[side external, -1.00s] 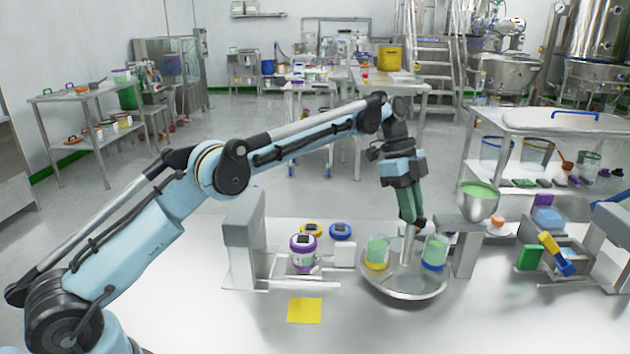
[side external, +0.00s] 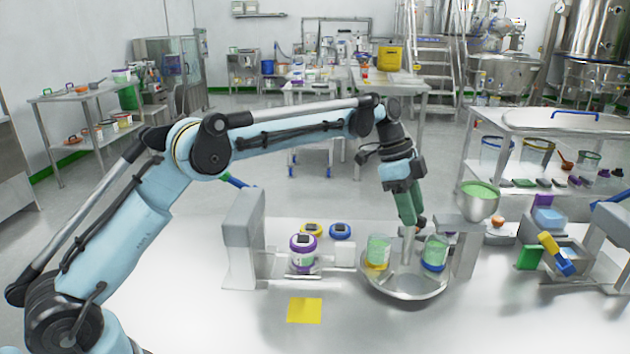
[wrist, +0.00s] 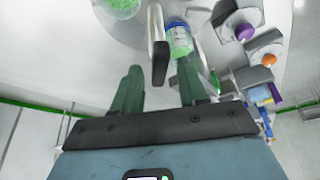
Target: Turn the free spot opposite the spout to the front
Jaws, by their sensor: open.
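A round metal turntable (side external: 405,290) stands on the bench. A jar of green granules with a yellow base (side external: 377,252) is on its left side, and one with a blue base (side external: 435,253) is on its right. The blue-based jar also shows in the wrist view (wrist: 179,38). Between them a pale upright piece (side external: 405,250) rises from the middle. The turntable's near part is bare; its far part is partly hidden. A funnel of green granules (side external: 479,202) stands at the right. My gripper (side external: 414,232) is open, pointing down over the turntable's far side, close behind the blue-based jar.
A metal stand (side external: 243,240) with a purple-ringed jar (side external: 303,252) is left of the turntable. A yellow square (side external: 304,310) lies on the bench in front of it. A green block and a yellow-blue tool (side external: 556,253) lie at the right.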

